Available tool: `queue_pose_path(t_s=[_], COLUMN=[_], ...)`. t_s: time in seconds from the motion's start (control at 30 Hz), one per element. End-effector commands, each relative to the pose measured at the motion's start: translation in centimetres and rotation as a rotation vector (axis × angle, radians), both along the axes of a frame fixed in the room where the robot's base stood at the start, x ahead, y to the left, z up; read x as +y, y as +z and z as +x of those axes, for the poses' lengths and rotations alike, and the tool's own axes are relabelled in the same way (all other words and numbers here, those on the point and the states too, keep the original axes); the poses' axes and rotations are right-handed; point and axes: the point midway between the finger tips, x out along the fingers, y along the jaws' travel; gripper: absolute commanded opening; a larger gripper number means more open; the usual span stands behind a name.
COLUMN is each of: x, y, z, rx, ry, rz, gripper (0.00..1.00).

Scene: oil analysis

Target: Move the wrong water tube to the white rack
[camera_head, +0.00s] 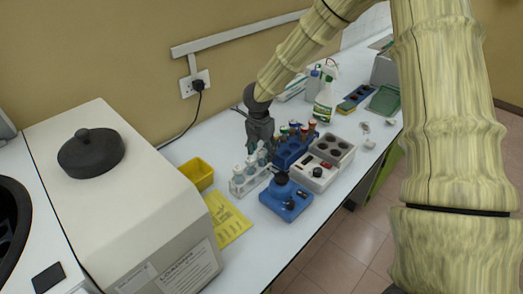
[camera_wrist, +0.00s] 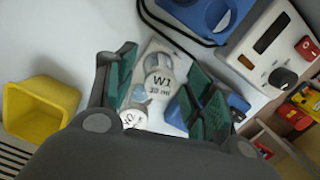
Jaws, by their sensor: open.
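A white rack (camera_head: 243,191) holds several tubes with white caps, beside a blue rack (camera_head: 287,157) holding tubes with dark, red and green caps. My gripper (camera_head: 262,143) is above and behind the white rack, pointing down. In the wrist view, my gripper (camera_wrist: 166,82) is open, its green finger pads on either side of a white cap marked W1 (camera_wrist: 159,84). A cap marked W2 (camera_wrist: 133,119) sits nearer the wrist. I cannot tell whether the pads touch any tube. The fingers partly hide the blue rack.
A yellow bin (camera_head: 197,173) and yellow sheet (camera_head: 229,219) lie left of the white rack. A blue device (camera_head: 286,199) and a white device with a knob (camera_head: 316,175) stand in front. A large white machine (camera_head: 120,200) fills the left.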

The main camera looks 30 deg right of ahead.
Motion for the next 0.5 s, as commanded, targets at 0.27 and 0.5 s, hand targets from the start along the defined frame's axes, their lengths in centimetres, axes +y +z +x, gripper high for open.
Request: queue_pose_path(t_s=[0.27, 0.5], x=[0.1, 0.4], y=[0.8, 4.6], z=[0.0, -0.2], rx=[-0.002, -0.003], ry=[-0.001, -0.001], rz=[0.000, 0.002], gripper=[0.53, 0.53])
